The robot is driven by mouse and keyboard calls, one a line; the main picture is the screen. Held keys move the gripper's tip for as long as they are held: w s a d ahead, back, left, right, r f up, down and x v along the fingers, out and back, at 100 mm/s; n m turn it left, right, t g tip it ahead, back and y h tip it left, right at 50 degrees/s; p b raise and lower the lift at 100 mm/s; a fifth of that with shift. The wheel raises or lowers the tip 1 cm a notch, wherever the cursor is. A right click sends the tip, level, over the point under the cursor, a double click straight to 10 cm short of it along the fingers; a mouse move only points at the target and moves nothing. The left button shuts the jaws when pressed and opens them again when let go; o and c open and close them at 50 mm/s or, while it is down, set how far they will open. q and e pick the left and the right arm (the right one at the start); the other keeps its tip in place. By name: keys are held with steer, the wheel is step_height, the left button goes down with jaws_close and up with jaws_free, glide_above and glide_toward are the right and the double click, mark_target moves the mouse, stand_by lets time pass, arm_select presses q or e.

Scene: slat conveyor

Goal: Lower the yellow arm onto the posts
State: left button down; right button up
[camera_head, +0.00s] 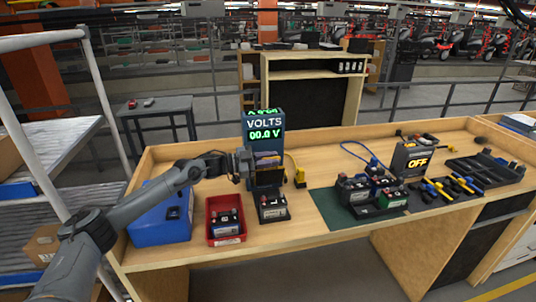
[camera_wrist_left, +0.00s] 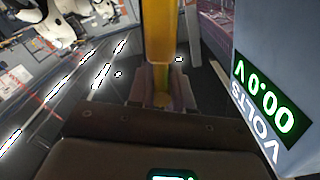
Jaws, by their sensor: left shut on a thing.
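The tester (camera_head: 264,125) is a blue-grey box on the bench, its green display reading 00.0 V. Its display also shows at the right of the left wrist view (camera_wrist_left: 265,100). A dark battery (camera_head: 272,208) with small posts on top sits at the tester's foot. My left gripper (camera_head: 246,164) is at the tester's left front, above the battery. In the left wrist view the yellow arm (camera_wrist_left: 157,40) runs down between my left fingers, which are shut on it. In the head view my gripper mostly hides the yellow arm. Contact with the posts cannot be seen. My right gripper is not in view.
A red bin (camera_head: 226,241) with a battery and a blue box (camera_head: 160,225) stand left of the tester. A yellow clip (camera_head: 300,178) is to its right. A green mat (camera_head: 328,212) with batteries and an OFF unit (camera_head: 411,159) lie farther right. Bare wood separates them.

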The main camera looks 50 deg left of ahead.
arm_select(q)
steer(key=d+m+p, duration=0.1)
steer(key=s+d+f+p, duration=0.1)
steer(key=p, duration=0.1)
steer(key=shift+s+d+f+m, duration=0.1)
steer(key=shift+d+m, duration=0.2)
steer(key=shift+m, duration=0.1)
steer(key=shift+f, duration=0.1)
steer(key=c, duration=1.1)
jaws_free()
steer(key=shift+o, duration=0.2)
steer(key=shift+s+p, duration=0.1)
steer(key=shift+p, duration=0.2)
steer(key=p+v, duration=0.2)
steer(key=v, duration=0.8)
steer(key=shift+s, duration=0.3)
